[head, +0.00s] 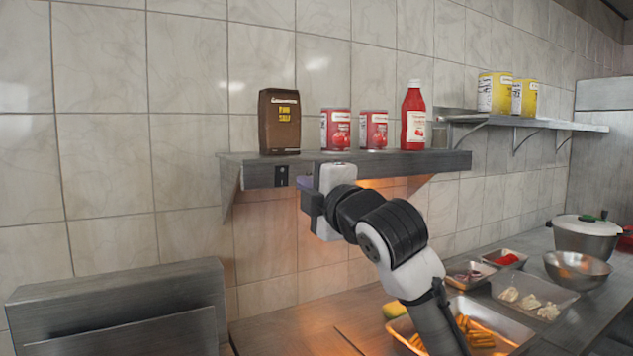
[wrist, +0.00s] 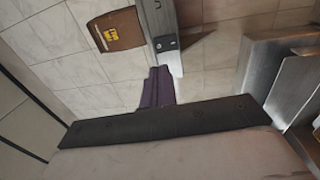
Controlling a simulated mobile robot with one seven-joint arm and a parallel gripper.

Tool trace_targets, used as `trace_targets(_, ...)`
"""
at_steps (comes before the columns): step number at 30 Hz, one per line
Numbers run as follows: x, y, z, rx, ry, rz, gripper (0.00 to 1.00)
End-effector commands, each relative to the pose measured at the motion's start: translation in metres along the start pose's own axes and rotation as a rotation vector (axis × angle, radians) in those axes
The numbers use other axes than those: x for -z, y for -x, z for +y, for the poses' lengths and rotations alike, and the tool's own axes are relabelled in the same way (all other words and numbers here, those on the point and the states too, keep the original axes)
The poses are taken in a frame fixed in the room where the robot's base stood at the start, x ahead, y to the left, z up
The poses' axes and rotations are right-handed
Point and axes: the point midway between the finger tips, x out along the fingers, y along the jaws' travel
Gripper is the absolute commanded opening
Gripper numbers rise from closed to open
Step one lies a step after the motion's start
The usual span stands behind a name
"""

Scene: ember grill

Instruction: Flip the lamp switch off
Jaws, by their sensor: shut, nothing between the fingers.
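The lamp switch (head: 281,176) is a small dark plate on the front edge of the metal shelf, near its left end. It also shows in the wrist view (wrist: 166,43), just beyond my fingertips. An orange glow lies on the wall under the shelf. The lamp itself is hidden. My gripper (head: 304,183) is just right of the switch in the head view, at about shelf height. Its purple-dark fingers (wrist: 158,75) are together and empty. They look close to the switch but apart from it.
The shelf (head: 400,163) carries a brown bag (head: 279,122), two red cans (head: 335,130) and a red bottle (head: 413,118). Below are a metal box (head: 120,300) at left and food trays (head: 535,296) at right. The wall left of the shelf is clear.

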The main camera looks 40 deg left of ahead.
Motion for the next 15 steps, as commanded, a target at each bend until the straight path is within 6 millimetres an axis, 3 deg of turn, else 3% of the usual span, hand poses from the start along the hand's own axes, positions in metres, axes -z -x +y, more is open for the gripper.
trace_targets(6,0.0,-0.048,0.003,0.002,-0.003,0.001,0.0)
trace_targets(15,0.0,-0.082,0.002,0.0,-0.001,0.001,0.0)
